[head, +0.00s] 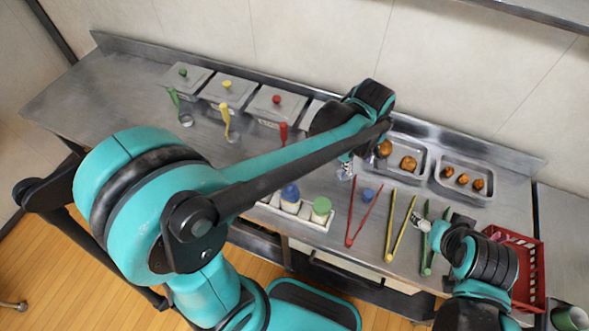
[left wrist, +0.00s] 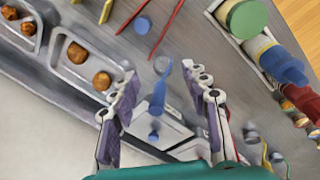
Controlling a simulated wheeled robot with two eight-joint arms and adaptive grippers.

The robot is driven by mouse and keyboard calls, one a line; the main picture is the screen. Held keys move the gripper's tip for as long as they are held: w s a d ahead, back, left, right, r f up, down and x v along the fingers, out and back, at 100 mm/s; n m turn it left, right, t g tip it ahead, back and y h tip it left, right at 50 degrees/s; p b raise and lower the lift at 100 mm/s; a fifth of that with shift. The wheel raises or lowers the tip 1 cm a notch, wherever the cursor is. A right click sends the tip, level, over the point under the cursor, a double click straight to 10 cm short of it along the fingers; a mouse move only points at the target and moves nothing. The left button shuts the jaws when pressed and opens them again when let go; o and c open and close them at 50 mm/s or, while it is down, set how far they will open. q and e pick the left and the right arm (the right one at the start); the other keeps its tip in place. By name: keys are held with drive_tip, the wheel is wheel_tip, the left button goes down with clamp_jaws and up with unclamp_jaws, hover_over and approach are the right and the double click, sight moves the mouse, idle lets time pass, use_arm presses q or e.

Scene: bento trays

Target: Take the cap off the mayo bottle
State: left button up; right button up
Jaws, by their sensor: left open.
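Several bottles stand in a white holder (head: 268,201) at the counter's front edge. One has a blue top (head: 290,192) and one has a green cap (head: 321,206); no label is readable, so I cannot tell which is mayo. In the left wrist view the green cap (left wrist: 246,19) and blue top (left wrist: 283,64) are at upper right. A loose blue disc (head: 368,194), possibly a cap, lies on the counter right of the bottles. My left gripper (head: 346,170) is open behind the bottles, its fingers (left wrist: 163,78) apart and empty. My right gripper (head: 420,223) shows small at the right.
Lidded containers (head: 275,104) line the back, with coloured ladles before them; a blue ladle (left wrist: 158,95) shows between my left fingers. Trays of brown food (head: 466,181) stand at back right. Red, yellow and green tongs (head: 396,238) lie near a red basket (head: 525,265).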

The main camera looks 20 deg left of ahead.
use_arm(q)
drive_tip(key=s+a+m+t, duration=0.2)
drive_tip(key=s+a+m, duration=0.1)
drive_tip(key=s+a, duration=0.1)
drive_tip(key=s+a+r+m+t+b, duration=0.1)
drive_tip(key=s+a+m, duration=0.3)
drive_tip(key=a, duration=0.1)
drive_tip(key=s+a+m+t+b, duration=0.1)
drive_tip(key=s+a+m+t, duration=0.1)
drive_tip(key=s+a+m, duration=0.1)
drive_tip(key=shift+s+a+r+t, duration=0.15)
drive_tip(key=shift+s+a, duration=0.2)
drive_tip(key=shift+a, duration=0.35)
drive_tip(key=shift+s+a+r+t, duration=0.15)
drive_tip(key=shift+s+a, duration=0.15)
drive_tip(key=shift+a, duration=0.35)
drive_tip(key=shift+r, duration=0.2)
